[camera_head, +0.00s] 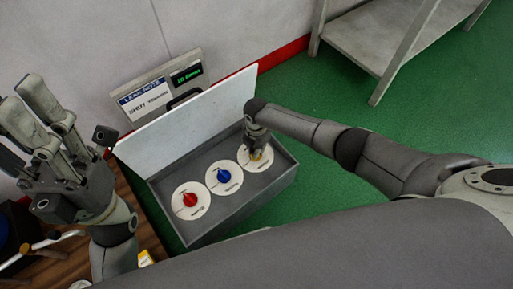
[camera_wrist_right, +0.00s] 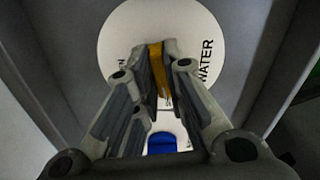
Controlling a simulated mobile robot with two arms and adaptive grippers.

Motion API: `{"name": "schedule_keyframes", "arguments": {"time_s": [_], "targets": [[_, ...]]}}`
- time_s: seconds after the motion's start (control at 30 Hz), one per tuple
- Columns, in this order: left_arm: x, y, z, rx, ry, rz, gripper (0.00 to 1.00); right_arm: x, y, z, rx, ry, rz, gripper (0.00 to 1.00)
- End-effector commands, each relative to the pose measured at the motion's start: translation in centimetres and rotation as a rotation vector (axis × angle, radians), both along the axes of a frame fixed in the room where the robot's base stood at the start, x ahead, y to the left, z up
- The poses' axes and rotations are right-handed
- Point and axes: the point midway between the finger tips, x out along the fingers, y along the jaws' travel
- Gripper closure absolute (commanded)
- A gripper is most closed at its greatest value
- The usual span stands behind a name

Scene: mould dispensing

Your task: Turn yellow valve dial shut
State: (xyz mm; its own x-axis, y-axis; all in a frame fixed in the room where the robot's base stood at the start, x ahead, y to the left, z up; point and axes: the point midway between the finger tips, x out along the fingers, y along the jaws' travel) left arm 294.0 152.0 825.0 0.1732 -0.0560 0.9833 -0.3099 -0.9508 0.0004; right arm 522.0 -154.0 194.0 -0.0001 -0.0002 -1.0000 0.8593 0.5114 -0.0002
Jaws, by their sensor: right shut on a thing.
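The yellow valve dial (camera_head: 257,156) is on a round white plate (camera_head: 270,162) at the right end of a grey open box. My right gripper (camera_head: 256,146) reaches down over it from above. In the right wrist view, its fingers are shut on the yellow dial (camera_wrist_right: 156,65), which shows as an upright strip between the fingertips. The plate there bears the word "WATER" (camera_wrist_right: 207,62). Part of the dial is hidden by the fingers. My left gripper (camera_head: 22,98) is raised at the left, empty, with its fingers apart.
A red dial (camera_head: 190,199) and a blue dial (camera_head: 224,176) sit on white plates in the same box (camera_head: 230,215). A white lid (camera_head: 185,125) stands open behind. A sign (camera_head: 145,98) with a green display is on the wall. A grey shelf (camera_head: 385,35) stands back right.

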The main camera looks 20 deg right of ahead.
Motion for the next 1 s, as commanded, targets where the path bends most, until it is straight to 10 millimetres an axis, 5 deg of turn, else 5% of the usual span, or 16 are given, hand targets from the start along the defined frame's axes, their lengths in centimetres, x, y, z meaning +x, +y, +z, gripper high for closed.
{"name": "schedule_keyframes", "arguments": {"time_s": [0.27,0.3,0.47,1.0], "targets": [[0.0,0.0,0.1,0.0,-0.002,0.001,0.6,-0.1,0.2,0.0,0.003,0.003,0.005,1.0],[0.0,0.0,0.1,0.0,-0.002,0.001,0.6,-0.1,0.2,0.0,0.002,0.002,0.005,0.86],[0.0,0.0,0.1,0.0,-0.002,0.001,0.6,-0.1,0.1,0.0,0.001,0.002,0.004,0.67],[0.0,0.1,0.1,-0.004,-0.002,0.002,0.6,0.1,0.0,1.6,0.002,-0.001,0.001,0.67]]}}
